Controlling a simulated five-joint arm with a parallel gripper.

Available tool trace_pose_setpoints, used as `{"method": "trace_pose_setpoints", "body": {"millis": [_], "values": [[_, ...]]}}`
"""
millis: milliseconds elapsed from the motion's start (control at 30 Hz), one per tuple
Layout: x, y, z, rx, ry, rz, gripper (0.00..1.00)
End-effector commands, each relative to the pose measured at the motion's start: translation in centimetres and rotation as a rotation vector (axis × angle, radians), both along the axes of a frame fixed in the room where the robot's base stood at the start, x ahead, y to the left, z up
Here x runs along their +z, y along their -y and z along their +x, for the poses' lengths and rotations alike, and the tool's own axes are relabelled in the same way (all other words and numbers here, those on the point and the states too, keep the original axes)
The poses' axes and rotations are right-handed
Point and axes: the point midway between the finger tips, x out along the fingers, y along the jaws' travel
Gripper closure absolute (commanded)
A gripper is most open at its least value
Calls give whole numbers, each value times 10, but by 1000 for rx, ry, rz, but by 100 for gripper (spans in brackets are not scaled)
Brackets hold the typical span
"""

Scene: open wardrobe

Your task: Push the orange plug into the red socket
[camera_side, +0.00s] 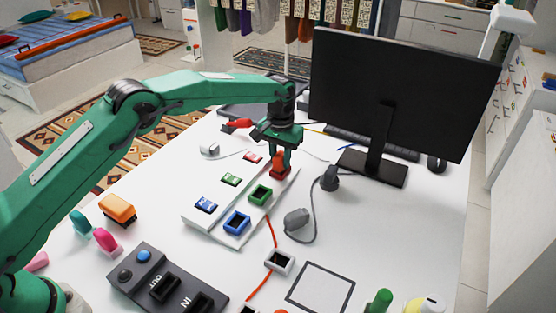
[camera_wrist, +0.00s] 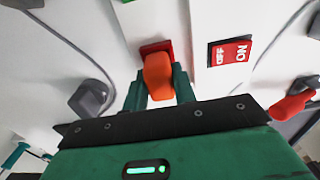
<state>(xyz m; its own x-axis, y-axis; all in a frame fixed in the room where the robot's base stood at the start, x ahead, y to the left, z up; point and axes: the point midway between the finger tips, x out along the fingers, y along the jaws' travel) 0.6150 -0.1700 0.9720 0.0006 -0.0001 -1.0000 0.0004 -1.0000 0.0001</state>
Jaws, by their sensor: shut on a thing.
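My gripper (camera_side: 281,158) is shut on the orange plug, with one green finger on each side of it in the wrist view (camera_wrist: 159,88). The orange plug (camera_wrist: 158,77) points at the red socket (camera_wrist: 153,47), and its front end overlaps the socket's opening there. How deep it sits cannot be told. In the side view the red socket (camera_side: 279,173) is at the far right end of the white board (camera_side: 215,230), right under my fingers, which hide much of the plug.
A green socket (camera_side: 260,194) and a blue socket (camera_side: 237,222) line the board beside red, green and blue switches (camera_side: 206,204). A monitor (camera_side: 390,95) stands close on the right. Grey plugs with cables (camera_side: 297,218) and a red-handled thing (camera_side: 237,124) lie near.

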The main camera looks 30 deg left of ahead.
Motion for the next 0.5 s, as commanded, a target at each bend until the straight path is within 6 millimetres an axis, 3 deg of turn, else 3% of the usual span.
{"method": "trace_pose_setpoints", "body": {"millis": [367, 400, 500], "values": [[-7, 0, 0, 0, -1, 0, 100], [-7, 0, 0, 0, -1, 0, 68], [-7, 0, 0, 0, -1, 0, 48]]}}
